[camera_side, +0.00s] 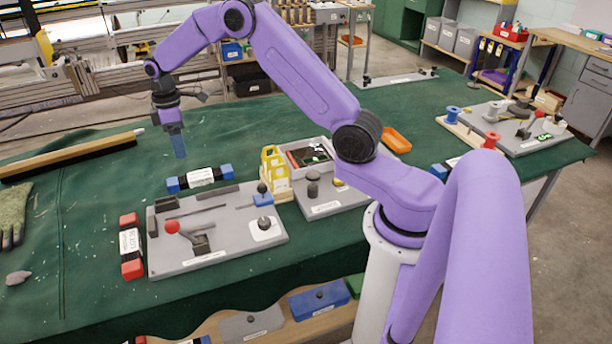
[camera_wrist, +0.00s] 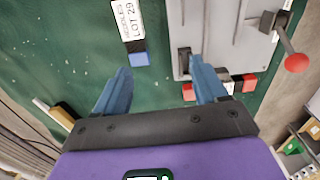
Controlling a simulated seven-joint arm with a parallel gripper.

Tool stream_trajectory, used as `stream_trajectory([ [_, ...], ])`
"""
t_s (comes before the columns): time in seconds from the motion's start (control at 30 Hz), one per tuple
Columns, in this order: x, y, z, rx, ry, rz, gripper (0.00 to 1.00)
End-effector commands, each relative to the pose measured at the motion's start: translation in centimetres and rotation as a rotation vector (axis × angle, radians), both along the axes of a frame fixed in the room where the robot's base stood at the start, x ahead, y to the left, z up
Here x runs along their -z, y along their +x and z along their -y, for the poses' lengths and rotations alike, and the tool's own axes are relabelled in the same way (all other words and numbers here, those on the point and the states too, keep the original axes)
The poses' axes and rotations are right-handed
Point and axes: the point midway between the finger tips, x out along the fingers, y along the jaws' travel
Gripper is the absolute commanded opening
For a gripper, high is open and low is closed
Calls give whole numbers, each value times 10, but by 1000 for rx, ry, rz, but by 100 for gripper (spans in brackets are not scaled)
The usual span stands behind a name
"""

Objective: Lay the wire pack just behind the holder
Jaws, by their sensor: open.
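A blue-ended pack with a white label (camera_side: 200,178) lies behind the grey fixture plate (camera_side: 219,252). In the wrist view its label (camera_wrist: 128,18) seems to read "LOT 29". I cannot tell for sure which pack is the wire pack. A yellow rack (camera_side: 275,172), possibly the holder, stands behind the plate's right side. My gripper (camera_side: 179,150) is open and empty, above the cloth behind the blue-ended pack; both fingers show in the wrist view (camera_wrist: 160,85).
A red-knobbed lever (camera_side: 172,227) stands up from the plate. A grey tray (camera_side: 306,155) and another base plate (camera_side: 330,203) lie right of the rack. The green cloth (camera_side: 90,200) left of the packs is mostly clear.

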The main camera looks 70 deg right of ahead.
Motion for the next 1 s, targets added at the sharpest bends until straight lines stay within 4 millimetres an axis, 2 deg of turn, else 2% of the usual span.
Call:
stream_trajectory([
  [0.03,-12,-12,-20,-20,1,5,72],
  [0.2,-40,-62,-76,-59,2,8,72],
  [0.4,-66,-136,-122,-106,6,12,72],
  [0.5,-75,-178,-137,-130,8,14,72],
  [0.73,-87,-278,-146,-187,15,16,72],
  [0.9,-87,-347,-134,-228,21,16,72],
  [1.0,-84,-380,-122,-248,23,15,72],
])
